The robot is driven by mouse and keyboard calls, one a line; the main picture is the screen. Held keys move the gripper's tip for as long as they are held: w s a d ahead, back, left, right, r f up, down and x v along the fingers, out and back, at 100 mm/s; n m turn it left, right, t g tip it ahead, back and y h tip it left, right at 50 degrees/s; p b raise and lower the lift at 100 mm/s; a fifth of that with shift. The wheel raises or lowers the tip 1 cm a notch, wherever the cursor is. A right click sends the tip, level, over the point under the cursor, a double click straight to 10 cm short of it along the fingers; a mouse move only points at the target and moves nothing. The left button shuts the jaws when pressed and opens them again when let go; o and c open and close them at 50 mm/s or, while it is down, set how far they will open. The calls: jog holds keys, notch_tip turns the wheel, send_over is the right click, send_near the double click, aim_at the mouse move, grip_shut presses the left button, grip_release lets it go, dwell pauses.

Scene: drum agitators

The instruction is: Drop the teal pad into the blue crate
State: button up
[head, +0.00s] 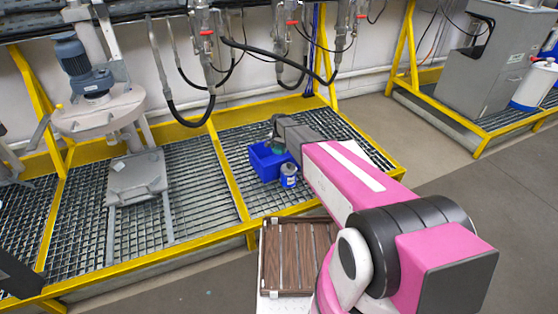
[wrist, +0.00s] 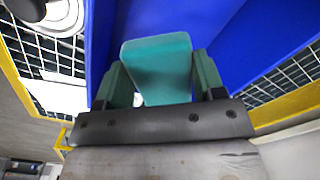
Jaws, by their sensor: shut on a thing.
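The teal pad (wrist: 158,66) sits between the two fingers of my gripper (wrist: 160,85) in the wrist view. My gripper is shut on it. The blue crate (head: 261,167) stands on the grating in the head view. Its blue walls (wrist: 238,38) show on both sides of the pad in the wrist view. In the head view my gripper (head: 276,138) is at the crate, over its opening, and only a small patch of the pad shows there. The height of the pad relative to the crate's rim is hard to tell.
A small blue and white can (head: 288,176) stands right against the crate's front right side. A slatted brown tray (head: 297,256) lies in front of the yellow frame. Black hoses (head: 208,105) hang behind the crate.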

jog(key=o, duration=0.9)
notch_tip(320, 180, up, 11)
jog(key=shift+f, duration=0.1)
